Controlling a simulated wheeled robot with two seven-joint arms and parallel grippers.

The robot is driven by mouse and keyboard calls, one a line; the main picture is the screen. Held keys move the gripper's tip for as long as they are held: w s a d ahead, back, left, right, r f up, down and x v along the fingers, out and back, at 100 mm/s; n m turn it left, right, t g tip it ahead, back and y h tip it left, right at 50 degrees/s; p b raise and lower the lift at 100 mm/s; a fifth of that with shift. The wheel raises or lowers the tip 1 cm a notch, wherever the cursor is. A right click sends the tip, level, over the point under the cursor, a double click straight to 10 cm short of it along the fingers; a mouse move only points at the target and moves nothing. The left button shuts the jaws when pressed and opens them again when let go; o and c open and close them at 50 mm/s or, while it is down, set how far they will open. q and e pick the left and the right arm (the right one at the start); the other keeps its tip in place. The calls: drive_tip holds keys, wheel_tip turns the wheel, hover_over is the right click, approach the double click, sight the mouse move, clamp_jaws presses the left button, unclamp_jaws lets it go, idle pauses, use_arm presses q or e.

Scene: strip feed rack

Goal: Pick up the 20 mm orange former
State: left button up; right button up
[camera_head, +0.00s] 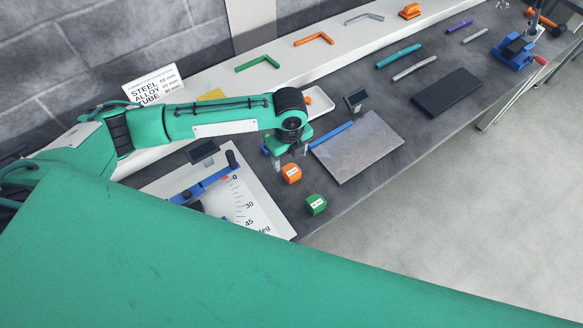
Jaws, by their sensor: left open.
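The orange former (291,173), a small block with a white label, sits on the dark bench top. My left gripper (290,161) points down right at it, with its fingers open. One finger shows to the left of the block and one behind it to the right. I cannot tell whether the block is between the fingers or just in front of them, or whether they touch it. A similar green former (316,204) with a white label stands nearer the bench's front edge. My right gripper is not in view.
A grey plate (358,147) with a blue strip (331,135) lies right of the gripper. A white angle-scale board (262,211) with a blue arm is at left. A small dark display (355,100) stands behind the plate. A black slab (446,92) lies farther right.

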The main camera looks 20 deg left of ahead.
sight(292, 169)
use_arm(q)
wheel_tip(292, 169, down, 3)
drive_tip(key=shift+w+r, duration=0.15)
drive_tip(key=shift+r, duration=0.05)
drive_tip(key=shift+f+p, duration=0.2)
drive_tip(key=shift+p, duration=0.25)
drive_tip(key=f+p, duration=0.1)
drive_tip(key=f, duration=0.1)
drive_tip(key=f+p, duration=0.1)
drive_tip(key=f, duration=0.1)
drive_tip(key=shift+w+d, duration=0.15)
drive_tip(key=shift+w, duration=0.05)
drive_tip(key=shift+f, duration=0.35)
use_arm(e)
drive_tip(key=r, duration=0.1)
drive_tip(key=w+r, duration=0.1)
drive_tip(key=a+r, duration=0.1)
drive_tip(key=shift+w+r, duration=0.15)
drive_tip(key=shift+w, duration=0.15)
use_arm(q)
drive_tip(key=shift+c, duration=0.4)
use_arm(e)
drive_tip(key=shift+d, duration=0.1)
use_arm(q)
drive_tip(key=c, duration=1.1)
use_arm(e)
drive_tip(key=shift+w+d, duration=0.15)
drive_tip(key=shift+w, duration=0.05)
